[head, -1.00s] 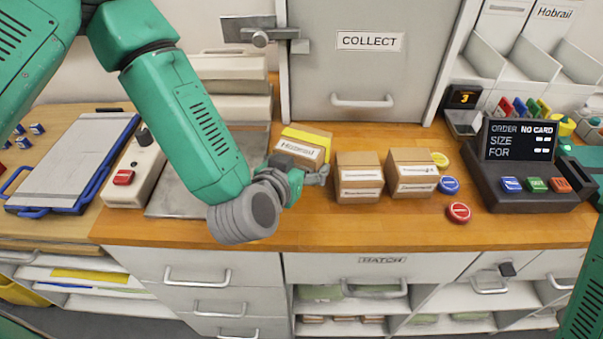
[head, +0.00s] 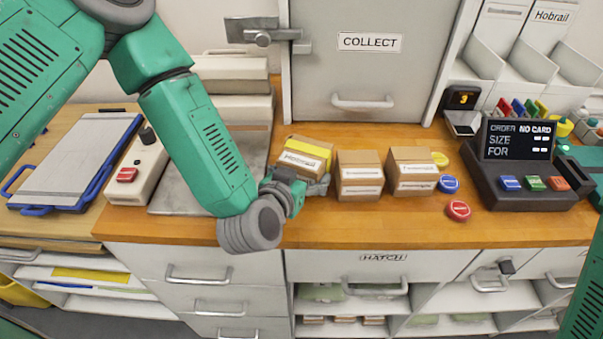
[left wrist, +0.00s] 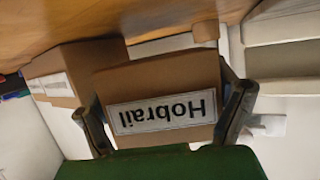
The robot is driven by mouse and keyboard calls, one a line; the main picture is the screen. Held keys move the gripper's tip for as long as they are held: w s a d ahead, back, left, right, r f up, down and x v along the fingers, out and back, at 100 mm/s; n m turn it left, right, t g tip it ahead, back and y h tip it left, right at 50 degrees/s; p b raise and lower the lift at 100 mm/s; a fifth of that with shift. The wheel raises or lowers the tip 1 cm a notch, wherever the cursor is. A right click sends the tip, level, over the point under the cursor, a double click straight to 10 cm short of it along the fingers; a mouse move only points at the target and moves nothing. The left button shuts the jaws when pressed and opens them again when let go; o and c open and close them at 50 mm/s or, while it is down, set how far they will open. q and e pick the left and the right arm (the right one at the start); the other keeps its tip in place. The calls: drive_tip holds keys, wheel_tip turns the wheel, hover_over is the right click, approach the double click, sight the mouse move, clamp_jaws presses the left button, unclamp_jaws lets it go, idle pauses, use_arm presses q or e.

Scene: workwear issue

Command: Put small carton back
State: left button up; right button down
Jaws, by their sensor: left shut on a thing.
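The small carton (head: 305,158) is brown with a yellow band on top and a white Hobrail label. It is at the left end of a row of cartons on the wooden counter, slightly tilted in the head view. My left gripper (head: 296,184) is shut on it from the front. In the left wrist view the carton (left wrist: 160,82) sits between the two fingers (left wrist: 165,112), with its label upside down. Whether its base touches the counter is hard to tell.
Two more cartons, a middle one (head: 359,175) and a right one (head: 412,173), stand close on the right. A grey COLLECT door (head: 370,75) rises behind. Coloured discs (head: 458,210) and an order terminal (head: 525,165) lie further right. The front counter strip is clear.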

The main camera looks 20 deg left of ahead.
use_arm(q)
drive_tip(key=o, duration=1.3)
drive_tip(key=shift+s+a+f+g, duration=0.1)
drive_tip(key=shift+s+f+g, duration=0.1)
drive_tip(key=shift+f, duration=0.25)
drive_tip(key=shift+s+f+g, duration=0.1)
drive_tip(key=shift+s+f, duration=0.05)
drive_tip(key=shift+f, duration=0.3)
drive_tip(key=shift+c, duration=0.2)
use_arm(e)
drive_tip(key=shift+f, duration=0.15)
use_arm(q)
drive_tip(key=shift+w+r+p, duration=0.1)
drive_tip(key=shift+r+p, duration=0.25)
drive_tip(key=shift+r, duration=0.2)
drive_tip(key=shift+s, duration=0.25)
drive_tip(key=v, duration=0.8)
drive_tip(key=shift+s+r+b, duration=0.1)
drive_tip(key=shift+r+b, duration=0.2)
drive_tip(key=shift+b, duration=0.05)
drive_tip(key=shift+s+a+r+p, duration=0.1)
drive_tip(key=shift+s+r+p, duration=0.55)
drive_tip(key=shift+p, duration=0.55)
drive_tip(key=shift+s+p, duration=0.35)
drive_tip(key=shift+p, duration=0.2)
drive_tip(key=shift+s, duration=0.2)
use_arm(e)
drive_tip(key=r, duration=0.3)
drive_tip(key=shift+w+r, duration=0.25)
drive_tip(key=shift+w, duration=0.05)
